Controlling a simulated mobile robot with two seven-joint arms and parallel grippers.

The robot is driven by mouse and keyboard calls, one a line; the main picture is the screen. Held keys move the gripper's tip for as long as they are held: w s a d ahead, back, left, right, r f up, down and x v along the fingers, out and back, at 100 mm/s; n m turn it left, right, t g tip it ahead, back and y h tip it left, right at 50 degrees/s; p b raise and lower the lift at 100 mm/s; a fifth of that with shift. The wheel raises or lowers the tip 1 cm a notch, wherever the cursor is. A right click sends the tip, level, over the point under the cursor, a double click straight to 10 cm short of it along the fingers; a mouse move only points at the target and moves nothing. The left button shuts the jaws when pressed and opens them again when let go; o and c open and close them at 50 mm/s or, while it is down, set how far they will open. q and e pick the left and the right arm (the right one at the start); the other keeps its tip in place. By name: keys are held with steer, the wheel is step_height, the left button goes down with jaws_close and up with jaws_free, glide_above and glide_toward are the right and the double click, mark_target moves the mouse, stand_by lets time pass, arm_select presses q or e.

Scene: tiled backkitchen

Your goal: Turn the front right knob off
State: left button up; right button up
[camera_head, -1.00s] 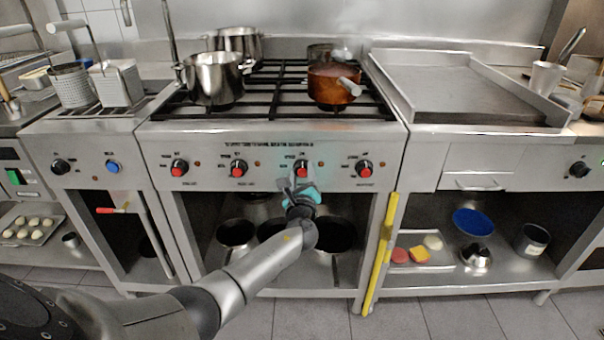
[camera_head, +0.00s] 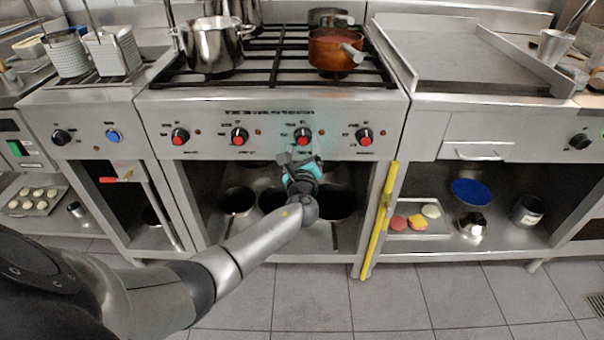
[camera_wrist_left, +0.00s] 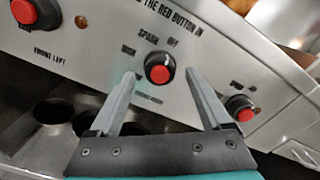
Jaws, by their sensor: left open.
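The stove's front panel has a row of black knobs with red centres. The third knob from the left (camera_head: 302,133) also shows in the left wrist view (camera_wrist_left: 158,68), with HIGH, SPARK and OFF printed around it. The label beneath it is too blurred to read. My left gripper (camera_head: 304,156) is open and empty just below this knob in the head view. In the left wrist view its fingers (camera_wrist_left: 160,74) appear on either side of the knob; contact cannot be told. The knob marked FRONT LEFT (camera_wrist_left: 27,12) is to its left. The rightmost knob (camera_head: 364,137) stands apart. My right gripper is not in view.
A steel pot (camera_head: 212,48) and a copper pot (camera_head: 334,50) stand on the burner grate. A yellow bar (camera_head: 378,222) runs down the stove's right edge. Pans lie on the open shelf below the knobs. The tiled floor in front (camera_head: 430,300) is clear.

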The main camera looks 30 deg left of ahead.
arm_select(q)
steer(key=p+v, duration=0.3)
steer(key=v, duration=1)
steer(key=shift+p, duration=0.35)
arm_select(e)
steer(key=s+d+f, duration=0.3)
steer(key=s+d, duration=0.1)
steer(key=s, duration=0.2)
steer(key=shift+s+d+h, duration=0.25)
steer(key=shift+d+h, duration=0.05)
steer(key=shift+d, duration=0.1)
arm_select(q)
steer(key=shift+w+f, duration=0.1)
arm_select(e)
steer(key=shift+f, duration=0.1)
